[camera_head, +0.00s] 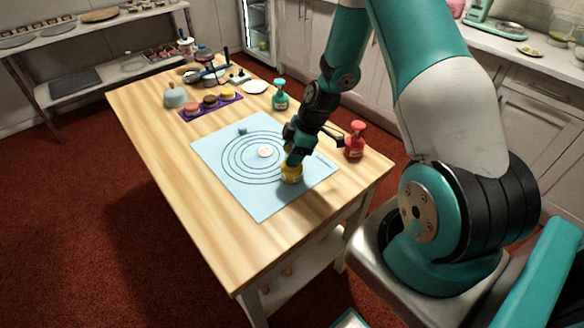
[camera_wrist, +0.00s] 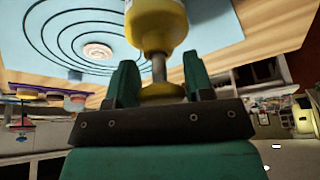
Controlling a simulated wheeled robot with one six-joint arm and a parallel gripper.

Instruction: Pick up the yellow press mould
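The yellow press mould (camera_wrist: 158,28) shows in the wrist view as a wide yellow body, a thin grey stem and a yellow round knob (camera_wrist: 161,92). In the head view the yellow press mould (camera_head: 291,174) is at the right part of the blue mat. My gripper (camera_head: 292,156) is directly over it and hides its top. In the wrist view my gripper (camera_wrist: 157,75) has its green fingers on either side of the stem and knob. The fingers stand apart from the stem. I cannot tell whether they press on the knob.
The blue mat (camera_head: 262,203) with dark rings lies on the wooden table (camera_head: 155,130). A pale disc (camera_head: 265,151) lies within the rings. A red bottle (camera_head: 355,140) stands close on the right, a teal bottle (camera_head: 280,95) behind. A purple tray (camera_head: 228,104) holds small cakes.

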